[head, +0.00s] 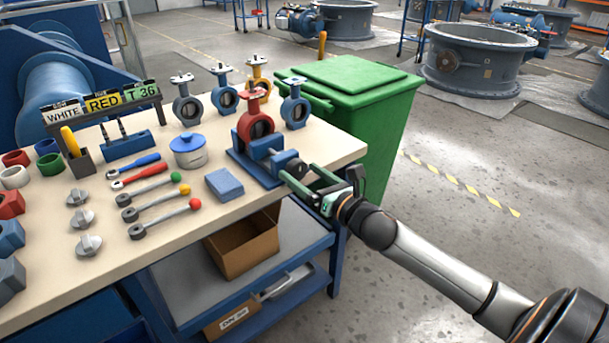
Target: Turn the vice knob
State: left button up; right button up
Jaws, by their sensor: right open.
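The blue vice (262,152) stands near the right edge of the workbench, with a red butterfly valve (255,122) in it. The vice knob (295,167) is a dark grey part at the vice's front right end, facing my right gripper. My right gripper (300,181) comes in from the lower right and is open at the knob, just past the bench edge. Its fingers partly overlap the knob in the picture. I cannot tell whether they touch it. My left gripper is not in view.
The workbench (60,270) holds several grey and blue valves, a blue pot (188,150), a blue block (224,185), and several levers. A green bin (370,110) stands close behind the gripper. A cardboard box (243,245) sits on the lower shelf.

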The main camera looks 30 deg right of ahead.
jog(key=c, duration=1.4)
